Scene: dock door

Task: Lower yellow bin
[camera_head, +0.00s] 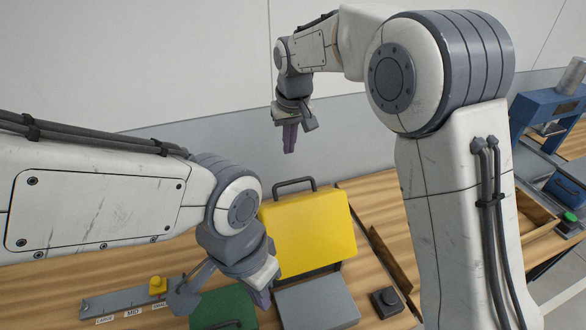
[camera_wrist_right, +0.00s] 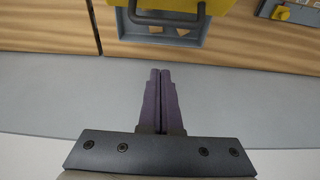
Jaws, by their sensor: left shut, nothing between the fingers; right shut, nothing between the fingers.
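A yellow lid or panel (camera_head: 308,232) with a dark loop handle (camera_head: 295,184) on its far edge is tilted up at the middle of the table. In the right wrist view, its yellow edge (camera_wrist_right: 172,4) and handle (camera_wrist_right: 165,19) show at the top, over a grey-blue box (camera_wrist_right: 188,41) with pale pieces. My right gripper (camera_head: 289,150) is shut and empty, above and beyond the handle, apart from it. It also shows in the right wrist view (camera_wrist_right: 160,72). My left gripper (camera_head: 263,299) is shut and empty, at the near left of the yellow panel. Whether it touches anything is unclear.
A green lid (camera_head: 222,306) and a grey lid (camera_head: 317,301) lie in front of the yellow one. A labelled strip with a yellow knob (camera_head: 157,286) is at left, a dark block (camera_head: 386,302) at right. A wall stands behind the wooden table.

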